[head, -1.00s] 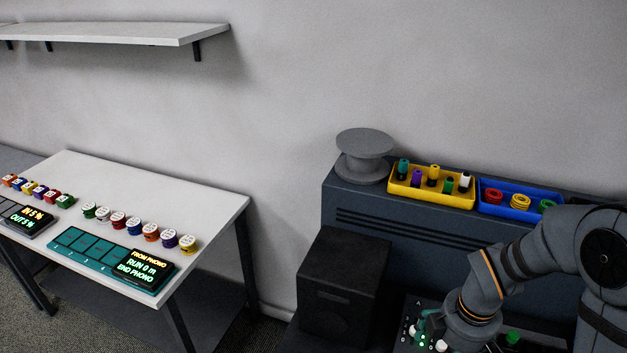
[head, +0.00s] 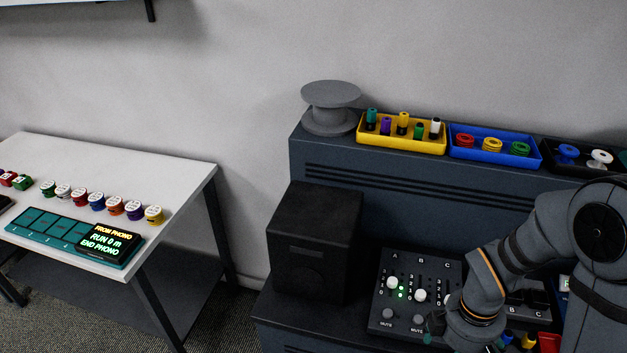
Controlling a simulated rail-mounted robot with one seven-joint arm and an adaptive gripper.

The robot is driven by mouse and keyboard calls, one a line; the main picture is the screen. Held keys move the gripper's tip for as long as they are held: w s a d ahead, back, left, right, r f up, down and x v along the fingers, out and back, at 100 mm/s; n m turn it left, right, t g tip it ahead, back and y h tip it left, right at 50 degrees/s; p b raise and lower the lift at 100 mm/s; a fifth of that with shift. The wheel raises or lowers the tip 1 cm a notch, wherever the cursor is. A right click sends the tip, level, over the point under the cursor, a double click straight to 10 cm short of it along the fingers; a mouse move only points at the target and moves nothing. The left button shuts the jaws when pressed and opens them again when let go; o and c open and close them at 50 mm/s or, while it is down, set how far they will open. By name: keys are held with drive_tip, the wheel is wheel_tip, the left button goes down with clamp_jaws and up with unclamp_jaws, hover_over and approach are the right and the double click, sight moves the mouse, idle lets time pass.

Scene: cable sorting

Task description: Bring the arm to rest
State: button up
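My arm (head: 500,265) reaches in from the right and bends down over the front of the dark cabinet. Its wrist end (head: 476,318) is low in the picture, beside and partly in front of a mixer panel (head: 376,318) with white knobs and small green lights. A small dark teal part (head: 434,326) shows at the left of the wrist; I cannot tell whether it belongs to my gripper. The fingertips cannot be made out, nor whether anything is held.
A black speaker box (head: 315,240) stands left of the mixer. Behind are a grey spool (head: 331,105), a yellow tray (head: 400,148) of plugs and a blue tray (head: 493,158) of cable coils. Coloured pieces (head: 530,341) lie below the wrist. A white table (head: 180,176) stands left.

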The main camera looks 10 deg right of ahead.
drive_tip(key=shift+m+g, duration=0.4)
drive_tip(key=shift+m, duration=0.1)
drive_tip(key=shift+s+d+f, duration=0.15)
drive_tip(key=shift+s+d, duration=0.4)
drive_tip(key=shift+s, duration=0.35)
drive_tip(key=shift+s+d+f, duration=0.1)
drive_tip(key=shift+s+d, duration=0.4)
drive_tip(key=shift+s, duration=0.4)
drive_tip(key=shift+w+a, duration=0.1)
